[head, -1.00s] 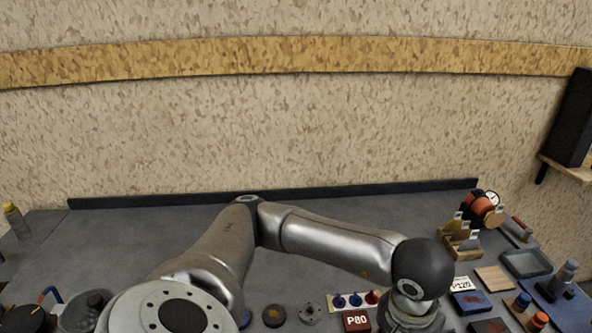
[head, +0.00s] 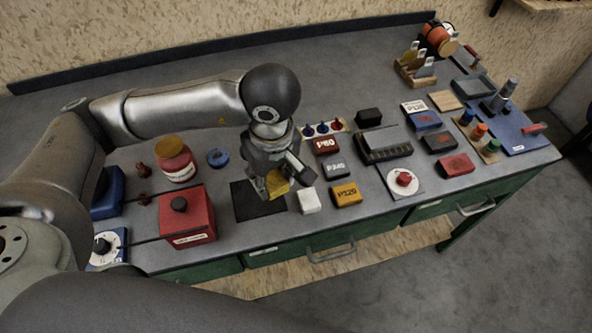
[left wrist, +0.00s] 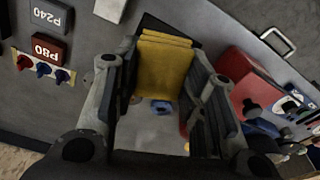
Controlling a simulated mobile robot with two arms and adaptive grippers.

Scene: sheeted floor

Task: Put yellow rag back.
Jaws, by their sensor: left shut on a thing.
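The yellow rag (head: 278,185) is a small folded cloth. My left gripper (head: 282,189) is shut on it, pointing down at the workbench. In the left wrist view the rag (left wrist: 165,66) hangs between the two fingers of the left gripper (left wrist: 163,78). A flat black mat (head: 255,206) lies on the bench under and left of the rag. I cannot tell whether the rag touches the mat or hangs just above it. The gripper hides part of the rag in the head view. My right gripper is in neither view now.
A white block (head: 309,201) and a yellow P120 block (head: 346,194) sit close on the right. The bench's front edge (head: 330,233) is near.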

